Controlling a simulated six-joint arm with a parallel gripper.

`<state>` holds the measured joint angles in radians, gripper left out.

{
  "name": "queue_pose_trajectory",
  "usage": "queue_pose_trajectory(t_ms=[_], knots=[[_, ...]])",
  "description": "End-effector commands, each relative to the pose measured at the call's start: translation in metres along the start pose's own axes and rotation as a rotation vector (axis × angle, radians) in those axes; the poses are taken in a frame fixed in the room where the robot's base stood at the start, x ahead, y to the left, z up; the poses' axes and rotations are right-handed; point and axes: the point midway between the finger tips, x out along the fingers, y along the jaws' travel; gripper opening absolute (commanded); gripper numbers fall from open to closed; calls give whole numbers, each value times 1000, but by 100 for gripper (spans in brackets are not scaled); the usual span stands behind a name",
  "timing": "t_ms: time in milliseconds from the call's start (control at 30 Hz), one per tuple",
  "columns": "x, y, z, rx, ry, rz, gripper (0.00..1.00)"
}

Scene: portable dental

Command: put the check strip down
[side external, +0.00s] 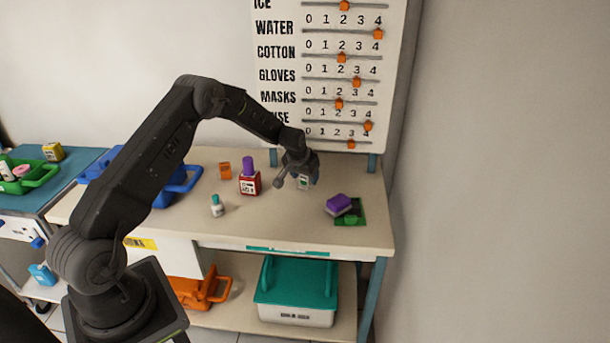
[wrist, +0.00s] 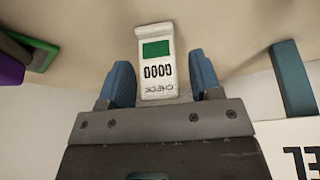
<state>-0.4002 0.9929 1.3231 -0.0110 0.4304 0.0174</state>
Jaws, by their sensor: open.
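The check strip (wrist: 158,62) is a small white tag with a green square and printed lettering that reads upside down as GOOD and CHECK in the wrist view. It lies between the two blue fingers of my gripper (wrist: 160,84), which are apart, with a gap visible on each side of the strip. In the side view my gripper (side external: 302,178) is low over the right middle of the bench, and the strip (side external: 304,183) shows small beneath it. I cannot tell from the pictures whether the strip touches the bench top.
A red box with a purple top (side external: 249,181) stands left of my gripper. A small white bottle with a teal cap (side external: 217,206) and an orange block (side external: 225,170) are farther left. A purple block (side external: 339,204) sits on a green tray (side external: 352,219) to the right.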

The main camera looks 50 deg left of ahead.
Motion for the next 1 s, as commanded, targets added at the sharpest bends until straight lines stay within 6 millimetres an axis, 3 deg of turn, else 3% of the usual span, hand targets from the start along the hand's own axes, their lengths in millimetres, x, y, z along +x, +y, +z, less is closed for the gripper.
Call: queue_pose_trajectory(t_ms=[267,700,1000], knots=[[-11,0,-2,0,1,0,58],[-98,0,-2,0,2,-1,58],[-131,4,0,6,1,1,58]])
